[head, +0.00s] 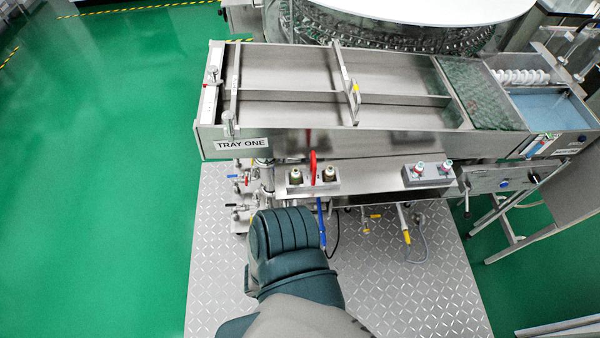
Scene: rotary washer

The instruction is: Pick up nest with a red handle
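The nest with the red handle (313,168) is a small grey block on the steel shelf below the tray's front wall. Its red handle stands upright between two brass-coloured round pieces. One dark teal, ridged end of my arm (292,238) comes up from the bottom, apparently my right. It appears in front of and below the nest in the picture, with a visible gap between them. Its fingertips are hidden, so I cannot tell whether it is open or holds anything. No other gripper of mine shows.
Above is the long steel tray labelled TRAY ONE (300,143). Valves and hoses hang below. The metal floor plate (420,270) is clear to the right of my arm.

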